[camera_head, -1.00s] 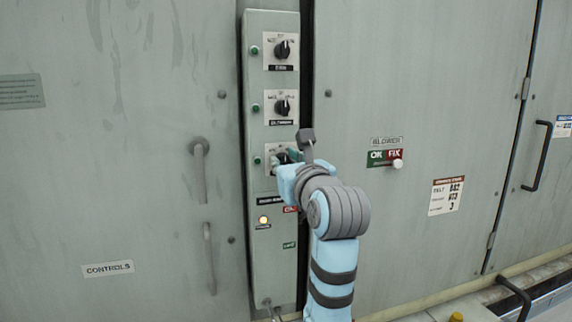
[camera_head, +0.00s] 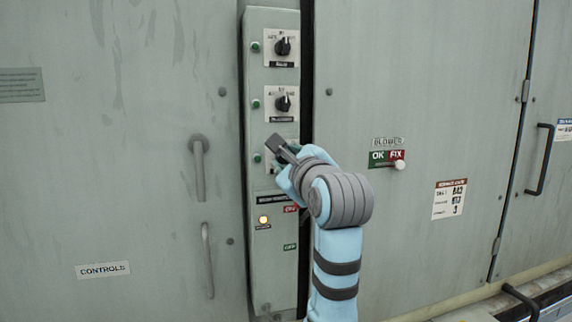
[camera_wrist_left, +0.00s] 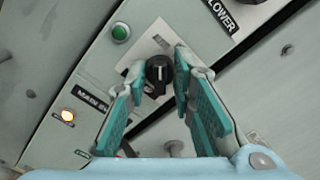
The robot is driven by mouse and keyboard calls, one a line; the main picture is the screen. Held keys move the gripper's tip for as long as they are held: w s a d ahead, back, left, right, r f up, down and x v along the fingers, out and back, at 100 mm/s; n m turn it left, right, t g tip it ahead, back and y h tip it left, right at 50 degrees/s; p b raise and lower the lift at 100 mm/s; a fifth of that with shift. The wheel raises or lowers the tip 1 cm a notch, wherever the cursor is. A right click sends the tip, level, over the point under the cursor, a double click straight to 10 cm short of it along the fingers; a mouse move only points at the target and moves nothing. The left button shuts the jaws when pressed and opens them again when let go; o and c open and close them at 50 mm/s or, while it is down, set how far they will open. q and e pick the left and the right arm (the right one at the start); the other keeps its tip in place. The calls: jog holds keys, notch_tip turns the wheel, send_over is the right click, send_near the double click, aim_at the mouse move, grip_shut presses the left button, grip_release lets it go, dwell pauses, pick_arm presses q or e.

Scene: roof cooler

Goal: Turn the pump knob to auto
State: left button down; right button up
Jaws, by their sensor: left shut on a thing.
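A narrow control panel (camera_head: 273,230) carries three black selector knobs in a column. The top knob (camera_head: 283,46) and middle knob (camera_head: 284,103) are clear of my arm, and their small labels are blurred. My left gripper (camera_head: 285,163) is at the lowest knob and hides it in the head view. In the left wrist view this black knob (camera_wrist_left: 158,75) sits between the fingertips of my left gripper (camera_wrist_left: 159,66), with a white mark on its face. The gripper is shut on it. Its position lettering is too small to read. My right gripper is not in view.
A green button (camera_wrist_left: 121,33) sits beside the knob. A lit amber lamp (camera_head: 263,220) and ON/OFF labels are lower on the panel. Door handles (camera_head: 199,170) stand out at left. A BLOWER sign with a white knob (camera_head: 399,165) is at right.

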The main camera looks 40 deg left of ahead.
pick_arm(q)
jog(key=shift+r+n, duration=0.1)
jog(key=shift+n, duration=0.2)
jog(key=c, duration=1.6)
grip_release()
jog(key=shift+c, duration=0.2)
jog(key=shift+o, duration=1.4)
jog(key=shift+w, duration=0.15)
jog(key=v, duration=0.7)
jog(key=shift+d, duration=0.15)
